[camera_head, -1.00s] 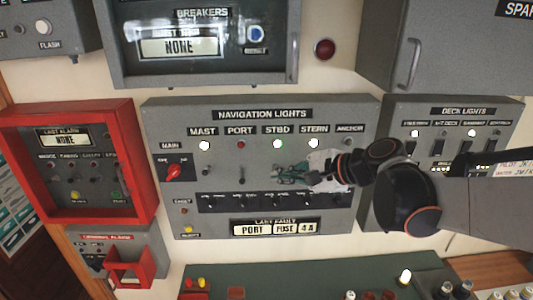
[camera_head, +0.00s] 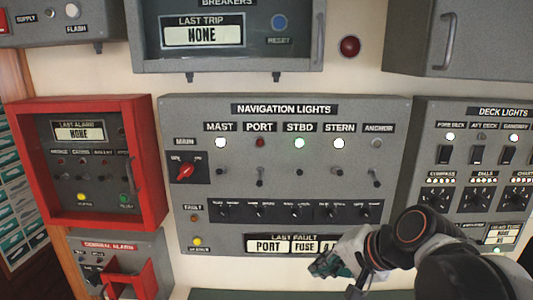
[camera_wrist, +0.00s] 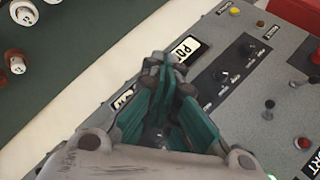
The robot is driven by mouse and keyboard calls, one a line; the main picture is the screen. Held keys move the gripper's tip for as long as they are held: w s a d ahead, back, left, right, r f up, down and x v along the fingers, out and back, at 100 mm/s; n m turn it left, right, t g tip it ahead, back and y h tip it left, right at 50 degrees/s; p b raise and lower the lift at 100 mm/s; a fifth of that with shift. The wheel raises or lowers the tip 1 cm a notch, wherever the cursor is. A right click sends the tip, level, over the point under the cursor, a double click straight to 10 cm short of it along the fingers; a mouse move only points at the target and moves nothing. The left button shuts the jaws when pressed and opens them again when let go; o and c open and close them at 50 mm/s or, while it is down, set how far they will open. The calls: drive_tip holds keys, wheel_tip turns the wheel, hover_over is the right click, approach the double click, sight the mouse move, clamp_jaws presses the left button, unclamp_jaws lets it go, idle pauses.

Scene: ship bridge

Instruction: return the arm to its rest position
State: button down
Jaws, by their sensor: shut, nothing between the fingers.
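My gripper (camera_head: 326,266) is at the lower right of the head view, in front of the bottom edge of the grey navigation lights panel (camera_head: 290,178). Its teal fingers are shut with nothing between them, and it covers part of the last fault display (camera_head: 270,245). In the wrist view the shut fingers (camera_wrist: 170,85) point at the panel's lower edge, near the "PORT" label. My arm reaches in from the lower right. The mast, stbd and stern lamps are lit white or greenish; the port lamp (camera_head: 260,142) is dull red.
A red-framed alarm box (camera_head: 150,170) hangs at left, with a general alarm box (camera_head: 90,242) below. The deck lights panel (camera_head: 480,165) is at right. A breakers box (camera_head: 230,66) is above. A green surface with several knobs (camera_wrist: 65,65) lies beyond the panel in the wrist view.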

drive_tip(key=s+d+f+n+h+b, duration=0.1)
drive_tip(key=s+d+f+n+b, duration=0.1)
drive_tip(key=f+b, duration=0.3)
drive_tip(key=s+d+f+n+h+b, duration=0.2)
drive_tip(key=s+f+b, duration=0.3)
drive_tip(key=f, duration=0.4)
drive_tip(key=s+d+f+n+h+b, duration=0.2)
drive_tip(key=s+d+f+n+b, duration=0.1)
drive_tip(key=f+b, duration=0.3)
drive_tip(key=shift+s+d+f+n, duration=0.25)
drive_tip(key=shift+d+f+n, duration=0.25)
drive_tip(key=shift+f+n, duration=0.1)
